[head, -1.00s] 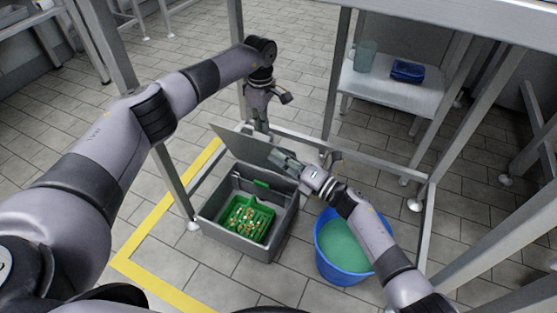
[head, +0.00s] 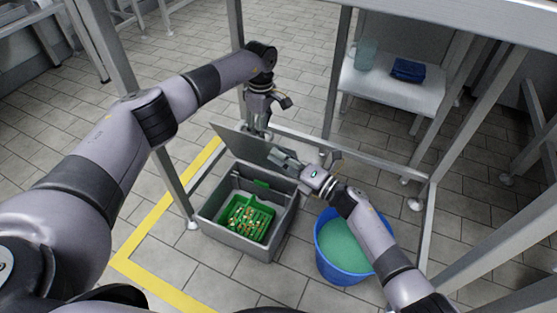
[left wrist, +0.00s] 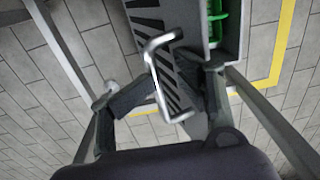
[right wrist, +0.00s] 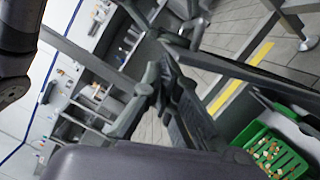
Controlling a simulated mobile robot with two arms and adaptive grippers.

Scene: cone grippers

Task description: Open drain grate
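The grey drain box (head: 232,243) stands on the floor with its grey lid (head: 238,142) tipped up steeply at the back. A green basket (head: 262,216) with small bits in it sits inside; it also shows in the right wrist view (right wrist: 262,140). In the left wrist view the lid's outer side has dark stripes and a bent metal handle (left wrist: 152,62). My left gripper (left wrist: 178,80) is open behind the lid, its fingers either side of the handle. My right gripper (head: 274,154) is at the lid's inner side near its right part; its fingertips look together, and contact is unclear.
A blue tub (head: 343,268) with green contents stands right of the box. A metal frame with legs (head: 428,195) surrounds the area. A white shelf (head: 385,92) holds a clear cup (head: 366,54) and blue cloth (head: 407,70). Yellow tape (head: 150,232) marks the floor at left.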

